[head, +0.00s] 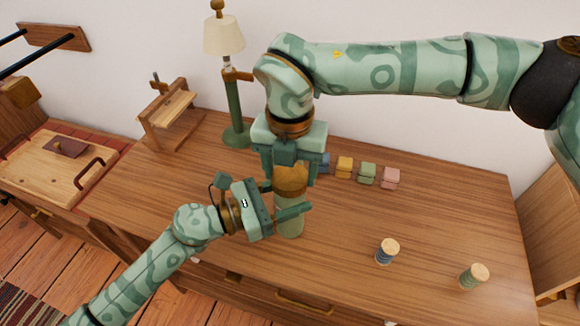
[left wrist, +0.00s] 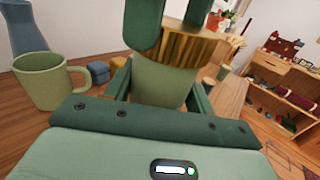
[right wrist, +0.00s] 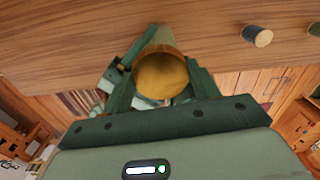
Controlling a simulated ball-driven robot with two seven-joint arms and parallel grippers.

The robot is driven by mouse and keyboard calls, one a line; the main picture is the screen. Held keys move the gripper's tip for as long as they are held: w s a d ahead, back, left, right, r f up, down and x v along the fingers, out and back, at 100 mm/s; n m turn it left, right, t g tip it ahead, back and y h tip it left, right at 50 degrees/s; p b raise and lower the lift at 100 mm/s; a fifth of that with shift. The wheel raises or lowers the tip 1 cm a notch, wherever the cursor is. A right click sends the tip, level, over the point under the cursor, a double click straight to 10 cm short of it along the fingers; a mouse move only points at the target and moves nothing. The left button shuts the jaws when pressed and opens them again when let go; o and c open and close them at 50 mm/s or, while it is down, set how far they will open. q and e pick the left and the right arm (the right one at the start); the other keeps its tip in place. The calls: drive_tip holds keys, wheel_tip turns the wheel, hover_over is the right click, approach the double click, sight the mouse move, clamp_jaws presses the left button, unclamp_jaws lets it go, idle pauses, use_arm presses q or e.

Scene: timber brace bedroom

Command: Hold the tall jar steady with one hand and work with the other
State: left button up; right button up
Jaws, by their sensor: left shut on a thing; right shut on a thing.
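The tall jar (head: 289,222) stands on the wooden table, upright, with a pale green body and a fluted golden-brown lid (head: 291,182) at its top. My left gripper (head: 281,201) is shut on the jar's body from the left. My right gripper (head: 289,172) points down from above and is shut on the lid. In the left wrist view the jar body (left wrist: 160,82) is between my left fingers, with the lid (left wrist: 178,45) directly above it. The right wrist view shows the lid's round top (right wrist: 160,78) between my right fingers. Any gap between lid and jar cannot be told.
Two cork-topped small jars (head: 387,250) (head: 473,275) stand at the right front. Several small coloured boxes (head: 367,174) line the back. A lamp (head: 235,120) stands at the back left. A green mug (left wrist: 45,85) shows in the left wrist view. The table's right middle is clear.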

drive_tip(key=shift+f, duration=0.6)
drive_tip(key=m, duration=0.5)
drive_tip(key=shift+m, duration=0.4)
drive_tip(key=m, duration=0.6)
drive_tip(key=shift+s+m, duration=0.1)
drive_tip(key=shift+m, duration=0.2)
drive_tip(key=m, duration=0.6)
drive_tip(key=shift+m, duration=0.4)
drive_tip(key=shift+o, duration=0.2)
drive_tip(key=m, duration=0.4)
drive_tip(key=shift+s+a+f+m, duration=0.1)
drive_tip(key=shift+s+a+m, duration=0.1)
drive_tip(key=shift+m, duration=0.2)
drive_tip(key=shift+w+d+m, duration=0.1)
drive_tip(key=shift+d+m, duration=0.05)
drive_tip(key=shift+m, duration=0.85)
drive_tip(key=shift+c, duration=0.2)
drive_tip(key=o, duration=1)
